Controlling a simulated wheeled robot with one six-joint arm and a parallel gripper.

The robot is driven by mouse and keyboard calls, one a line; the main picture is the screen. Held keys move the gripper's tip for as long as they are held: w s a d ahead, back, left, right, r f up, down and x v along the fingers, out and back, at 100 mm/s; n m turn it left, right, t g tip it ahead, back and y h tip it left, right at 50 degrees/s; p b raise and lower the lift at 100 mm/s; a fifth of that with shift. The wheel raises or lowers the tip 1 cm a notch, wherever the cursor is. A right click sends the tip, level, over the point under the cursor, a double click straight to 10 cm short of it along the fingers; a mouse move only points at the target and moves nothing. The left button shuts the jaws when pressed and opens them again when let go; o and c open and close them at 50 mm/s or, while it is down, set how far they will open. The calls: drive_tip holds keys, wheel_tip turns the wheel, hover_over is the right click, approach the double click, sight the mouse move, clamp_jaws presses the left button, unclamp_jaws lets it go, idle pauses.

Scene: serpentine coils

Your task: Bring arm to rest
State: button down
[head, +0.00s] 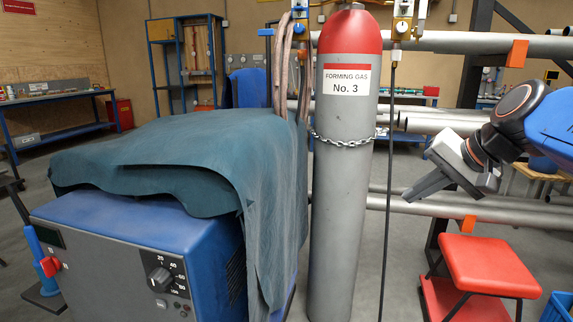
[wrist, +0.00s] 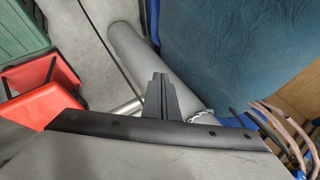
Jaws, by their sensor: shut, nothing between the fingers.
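My gripper (head: 424,190) shows at the right in the head view, at the end of my blue and grey arm, pointing left and down. It is to the right of the grey gas cylinder (head: 343,200) and apart from it in that view. In the wrist view my gripper (wrist: 159,78) has its dark fingers together with nothing between them. The cylinder also shows in the wrist view (wrist: 140,52), lying behind the fingers. It has a red top, a "FORMING GAS No. 3" label and a chain around it.
A blue welding machine (head: 110,255) with a teal cover (head: 170,150) over it stands at the left front. A red stool (head: 490,262) is below my arm. Grey pipes (head: 470,205) lie on a rack behind. A dark hose (head: 389,150) hangs beside the cylinder.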

drive_tip(key=s+f+n+g+h, duration=0.1)
drive_tip(key=s+f+n+h, duration=0.1)
drive_tip(key=s+f, duration=0.6)
drive_tip(key=s+d+f+n+g+h, duration=0.1)
drive_tip(key=s+f+n, duration=0.3)
drive_tip(key=s+f, duration=0.5)
wheel_tip(320, 180, down, 4)
drive_tip(key=shift+d+f+h, duration=0.2)
drive_tip(key=shift+h, duration=0.3)
